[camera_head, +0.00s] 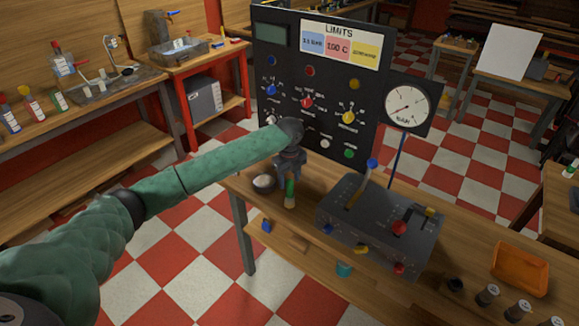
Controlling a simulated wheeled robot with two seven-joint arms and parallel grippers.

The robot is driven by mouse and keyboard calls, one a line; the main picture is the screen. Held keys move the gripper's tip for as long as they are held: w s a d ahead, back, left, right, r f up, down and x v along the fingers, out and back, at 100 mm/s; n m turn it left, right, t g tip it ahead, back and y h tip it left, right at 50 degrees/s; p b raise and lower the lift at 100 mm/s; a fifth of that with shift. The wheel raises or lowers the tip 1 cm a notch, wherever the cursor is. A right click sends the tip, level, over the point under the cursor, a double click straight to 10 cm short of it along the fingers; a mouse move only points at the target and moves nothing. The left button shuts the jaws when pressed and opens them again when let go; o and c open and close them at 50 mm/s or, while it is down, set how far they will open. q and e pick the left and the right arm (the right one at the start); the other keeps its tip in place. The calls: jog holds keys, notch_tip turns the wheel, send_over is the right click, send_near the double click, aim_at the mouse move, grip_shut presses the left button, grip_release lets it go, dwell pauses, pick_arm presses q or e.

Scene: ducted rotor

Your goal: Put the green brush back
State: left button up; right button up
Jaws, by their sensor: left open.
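My left gripper (290,172) points down over the left end of the wooden bench (262,207), in front of the black panel. It is open. A small upright thing with a green part and a tan lower end, which looks like the green brush (290,190), shows directly below the fingers. Its top is hidden by the gripper, and I cannot tell whether the fingers touch it. A small round grey cup (264,183) stands just left of it. My right gripper is not in view.
The black panel (270,90) with knobs and a round gauge (405,106) stands behind the gripper. A dark control box (380,222) with levers is close to its right. An orange tray (520,268) and several small dark jars (487,295) are at the bench's right end.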

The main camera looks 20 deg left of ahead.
pick_arm(q)
notch_tip(320, 180, up, 9)
jog(key=shift+f+b, duration=0.2)
jog(key=shift+b, duration=0.95)
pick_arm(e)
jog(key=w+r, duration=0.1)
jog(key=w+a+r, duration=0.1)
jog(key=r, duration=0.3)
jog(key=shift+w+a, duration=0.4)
